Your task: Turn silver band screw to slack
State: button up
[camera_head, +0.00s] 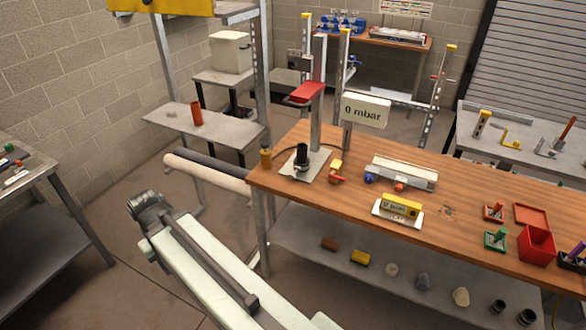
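I cannot pick out a silver band screw in the head view; any such part is too small to make out or is hidden. A black upright fitting (302,157) stands on a silver plate (293,170) near the left end of the wooden bench. Behind it a grey post carries a red bracket (306,92). A white display (365,110) beside the post reads "0 mbar". My pale arm reaches up from the bottom edge to a dark grey joint, left of the bench and apart from it. No gripper fingers can be made out.
The wooden bench (470,190) holds a silver-white unit (401,173), a yellow meter (400,206), small red and green pieces and a red box (536,246). Several small items lie on its lower shelf (325,263). A grey table (25,190) stands left, with open floor between.

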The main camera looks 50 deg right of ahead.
aim_at(292, 175)
jog(key=z, duration=0.35)
jog(key=i, duration=1.05)
jog(key=z, duration=0.2)
